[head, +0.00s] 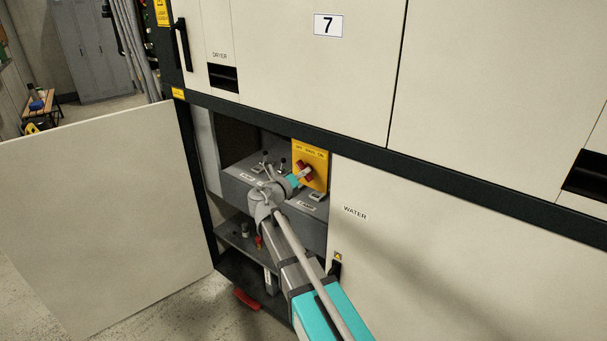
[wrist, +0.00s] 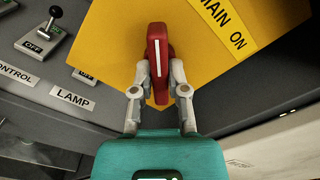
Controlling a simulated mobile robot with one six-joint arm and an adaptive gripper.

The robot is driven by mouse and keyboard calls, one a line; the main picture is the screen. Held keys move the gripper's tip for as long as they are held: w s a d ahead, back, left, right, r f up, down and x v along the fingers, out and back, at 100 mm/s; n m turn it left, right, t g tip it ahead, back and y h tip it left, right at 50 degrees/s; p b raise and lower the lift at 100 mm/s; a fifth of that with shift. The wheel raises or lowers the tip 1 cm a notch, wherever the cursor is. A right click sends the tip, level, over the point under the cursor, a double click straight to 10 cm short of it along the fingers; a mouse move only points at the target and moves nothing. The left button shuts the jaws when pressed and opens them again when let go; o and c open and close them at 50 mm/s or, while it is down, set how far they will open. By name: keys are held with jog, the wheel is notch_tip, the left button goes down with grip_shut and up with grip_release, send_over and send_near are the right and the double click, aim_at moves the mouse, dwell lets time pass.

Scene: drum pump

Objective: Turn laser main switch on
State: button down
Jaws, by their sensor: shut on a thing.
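The laser main switch is a red handle with a white line (wrist: 157,50) on a yellow plate (wrist: 110,38) with the words "MAIN ON" in the wrist view. In the head view the yellow plate (head: 318,168) stands at the right of an open cabinet bay, and the red handle (head: 308,168) is partly hidden by my gripper. My gripper (wrist: 158,84) is shut on the red handle, one finger on each side of its lower end. In the wrist view the handle stands nearly upright, while the plate's lettering is tilted. In the head view my gripper (head: 300,177) reaches in from below.
A grey panel (wrist: 40,75) with small levers marked "OFF" and labels "CONTROL" and "LAMP" lies left of the plate. An open cabinet door (head: 95,220) stands at the left. The closed "WATER" door (head: 440,250) is at the right. A red object (head: 247,299) lies below.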

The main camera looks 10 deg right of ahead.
jog(key=shift+m, duration=0.3)
jog(key=m, duration=0.8)
jog(key=shift+w+a+m, duration=0.1)
jog(key=shift+m, duration=0.3)
jog(key=m, duration=0.4)
jog(key=shift+w+m, duration=0.1)
jog(key=shift+m, duration=2.1)
jog(key=c, duration=0.6)
grip_release()
jog(key=shift+c, duration=0.2)
